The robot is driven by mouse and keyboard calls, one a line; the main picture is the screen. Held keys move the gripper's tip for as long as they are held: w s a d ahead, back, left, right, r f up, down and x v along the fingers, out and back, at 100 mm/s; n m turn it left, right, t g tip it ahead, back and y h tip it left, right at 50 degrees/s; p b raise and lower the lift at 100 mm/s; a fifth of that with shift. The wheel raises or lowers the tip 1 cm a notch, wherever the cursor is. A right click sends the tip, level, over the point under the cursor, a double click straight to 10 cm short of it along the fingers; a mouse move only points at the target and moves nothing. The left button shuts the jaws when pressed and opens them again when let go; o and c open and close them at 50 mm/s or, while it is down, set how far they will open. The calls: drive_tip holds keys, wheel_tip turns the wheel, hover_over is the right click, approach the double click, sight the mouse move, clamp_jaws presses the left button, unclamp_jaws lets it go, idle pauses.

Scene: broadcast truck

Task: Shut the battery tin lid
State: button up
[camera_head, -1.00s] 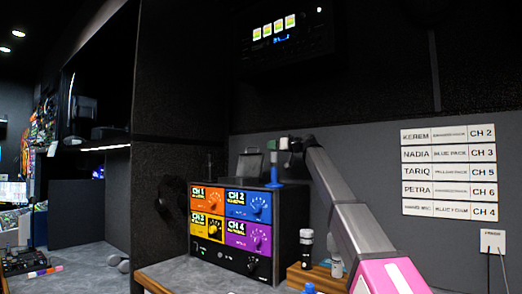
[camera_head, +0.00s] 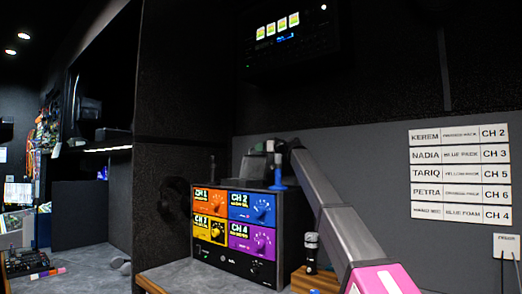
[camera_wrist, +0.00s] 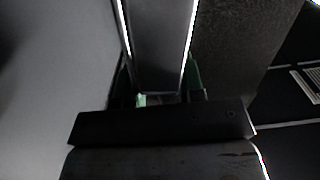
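The battery tin (camera_head: 249,169) is a small grey box on top of the channel unit in the head view. Its lid looks raised, but my gripper (camera_head: 272,149) overlaps it from the right and hides part of it. In the wrist view a grey upright panel with bright edges, seemingly the lid (camera_wrist: 160,45), stands in front of my gripper (camera_wrist: 158,88). The dark green fingers show apart, one near each side of the panel. I cannot tell whether they touch it.
The channel unit (camera_head: 236,258) with coloured panels stands on the grey counter (camera_head: 180,276). A blue stand (camera_head: 278,178) is close to the tin's right. Name labels (camera_head: 460,174) hang on the wall.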

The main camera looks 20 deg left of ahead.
drive_tip(key=shift+w+a, duration=0.2)
drive_tip(key=shift+a, duration=0.2)
clamp_jaws()
drive_tip(key=shift+s+a+r, duration=0.1)
drive_tip(key=shift+s+a, duration=0.1)
drive_tip(key=shift+s, duration=0.3)
drive_tip(key=shift+s+a+r, duration=0.1)
drive_tip(key=shift+s+a, duration=0.1)
drive_tip(key=shift+s, duration=0.3)
unclamp_jaws()
drive_tip(key=shift+w, duration=0.1)
drive_tip(key=shift+d, duration=0.1)
drive_tip(key=v, duration=1)
drive_tip(key=shift+s+d, duration=0.2)
drive_tip(key=shift+d, duration=0.1)
